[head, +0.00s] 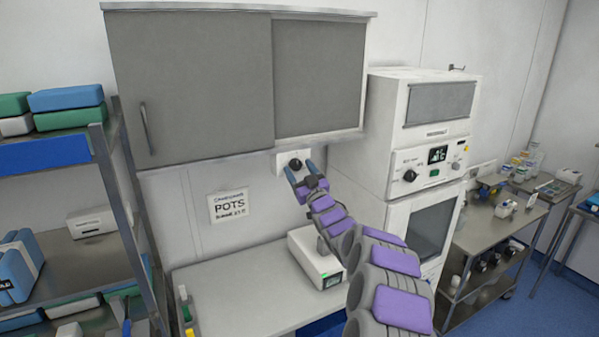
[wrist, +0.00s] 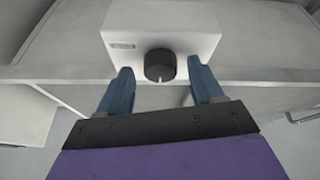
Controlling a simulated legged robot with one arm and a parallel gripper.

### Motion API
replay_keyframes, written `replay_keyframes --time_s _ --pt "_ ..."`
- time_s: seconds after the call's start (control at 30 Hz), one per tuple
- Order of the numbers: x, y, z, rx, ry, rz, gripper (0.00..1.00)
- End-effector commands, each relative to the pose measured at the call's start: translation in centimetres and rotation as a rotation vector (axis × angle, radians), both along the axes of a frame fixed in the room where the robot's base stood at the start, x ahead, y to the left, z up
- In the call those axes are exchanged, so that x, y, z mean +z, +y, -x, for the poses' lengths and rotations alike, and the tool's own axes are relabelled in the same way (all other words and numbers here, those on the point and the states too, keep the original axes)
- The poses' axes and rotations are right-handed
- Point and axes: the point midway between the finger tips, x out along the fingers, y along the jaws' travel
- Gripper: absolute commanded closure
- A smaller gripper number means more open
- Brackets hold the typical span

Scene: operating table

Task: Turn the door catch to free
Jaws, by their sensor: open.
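The door catch is a black round knob (wrist: 160,65) with a white pointer mark, on a white box (wrist: 195,35) under the wall cabinet. In the wrist view the mark points down toward my gripper. The knob also shows in the head view (head: 295,163) below the cabinet's lower edge. My gripper (wrist: 165,82) is open, with one blue finger on each side of the knob and just short of it. I see gaps between the fingers and the knob, and no contact. The grey cabinet doors (head: 190,85) look closed.
A sign (head: 229,206) hangs on the wall below the cabinet. A white device (head: 316,258) stands on the counter (head: 235,292) under my arm. A tall white appliance (head: 400,140) stands close on the right, a shelf rack (head: 118,190) on the left.

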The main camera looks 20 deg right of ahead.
Motion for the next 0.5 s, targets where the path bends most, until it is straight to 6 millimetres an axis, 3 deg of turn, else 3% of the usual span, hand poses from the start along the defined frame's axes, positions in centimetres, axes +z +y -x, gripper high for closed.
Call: replay_keyframes --time_s 0.2,0.5 --pt "-0.06 0.02 -0.01 0.0 0.001 0.0 0.36" --pt "-0.11 0.02 -0.01 0.0 0.002 0.0 0.65"
